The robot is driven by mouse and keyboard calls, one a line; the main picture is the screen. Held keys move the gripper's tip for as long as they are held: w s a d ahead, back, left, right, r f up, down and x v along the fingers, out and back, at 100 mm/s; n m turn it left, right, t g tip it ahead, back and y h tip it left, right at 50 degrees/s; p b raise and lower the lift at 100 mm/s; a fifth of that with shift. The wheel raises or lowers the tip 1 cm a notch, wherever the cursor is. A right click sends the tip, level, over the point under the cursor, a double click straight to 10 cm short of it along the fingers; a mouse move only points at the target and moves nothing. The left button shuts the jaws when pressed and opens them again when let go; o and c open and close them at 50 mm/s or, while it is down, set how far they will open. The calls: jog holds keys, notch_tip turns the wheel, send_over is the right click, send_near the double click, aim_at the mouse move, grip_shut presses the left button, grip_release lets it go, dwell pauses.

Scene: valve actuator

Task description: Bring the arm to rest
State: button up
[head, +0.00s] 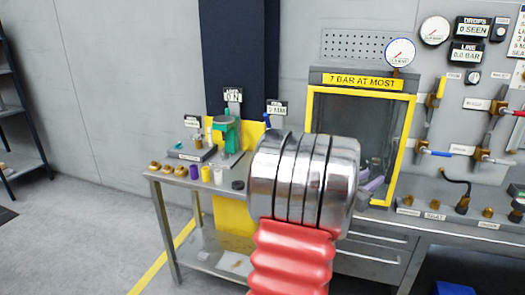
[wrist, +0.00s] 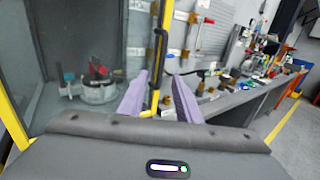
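My gripper (wrist: 158,88) shows in the wrist view as two purple fingers set apart, with no object held between them. Beyond the gap are the yellow frame post and a black handle of the cabinet. In the head view the purple fingers (head: 374,183) show partly from behind my arm's silver joint, in front of the lower right part of the cabinet (head: 410,150). A round metal device (wrist: 97,88) with red and teal parts sits inside the cabinet, left of my fingers in the wrist view.
A side table (head: 160,178) at left holds a green press (head: 226,135) and several small parts. A bench (head: 440,226) with brass fittings runs right of the cabinet, below wall gauges (head: 400,52) and tools. The floor (head: 90,230) at left is clear.

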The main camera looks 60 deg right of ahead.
dwell(0.3)
jog(key=w+a+m+t+y, duration=0.5)
jog(key=w+a+m, duration=0.5)
jog(key=w+a, duration=1.55)
jog(key=w+a+f+m+t+y, duration=0.1)
jog(key=w+a+t+y, duration=0.1)
jog(key=a, duration=1.2)
jog(key=w+a+f+m+t+y, duration=0.1)
jog(key=a+y, duration=0.4)
jog(key=a, duration=0.9)
jog(key=w+a+f+t+y, duration=0.1)
jog(key=w+a+t+y, duration=0.3)
jog(key=a, duration=1)
jog(key=shift+a+m+t, duration=0.2)
jog(key=shift+m+t, duration=0.2)
jog(key=shift+t, duration=0.3)
jog(key=shift+w+d, duration=0.1)
jog(key=shift+d, duration=0.05)
